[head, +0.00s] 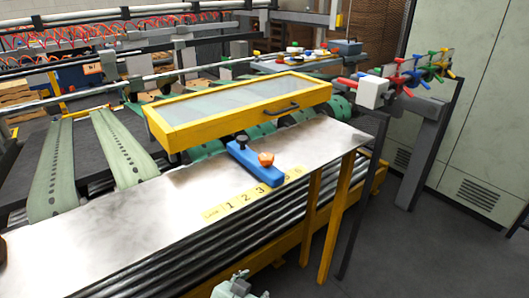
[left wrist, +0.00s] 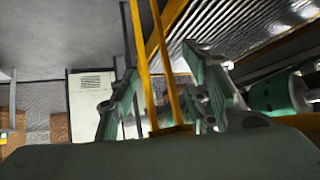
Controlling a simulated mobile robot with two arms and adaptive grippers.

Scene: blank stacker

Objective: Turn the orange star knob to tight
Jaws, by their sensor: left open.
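The orange star knob (head: 266,159) sits on top of a blue block (head: 256,167) on the bare metal table (head: 130,215). A second, dark knob shows at the block's far end. A yellow number scale (head: 232,205) runs along the table beside the block. My left gripper (head: 239,286) is partly in view at the bottom edge of the head view, in front of and below the table edge, well apart from the knob. In the left wrist view its two green-grey fingers (left wrist: 163,72) are spread with nothing between them. The knob does not show there. My right gripper is not in view.
A yellow-framed clear cover (head: 185,128) with a dark handle stands just behind the block. Yellow posts (head: 325,215) and dark rollers (head: 190,255) lie under the table edge. Coloured valve handles (head: 410,78) are at the right. The floor (head: 430,250) at right is clear.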

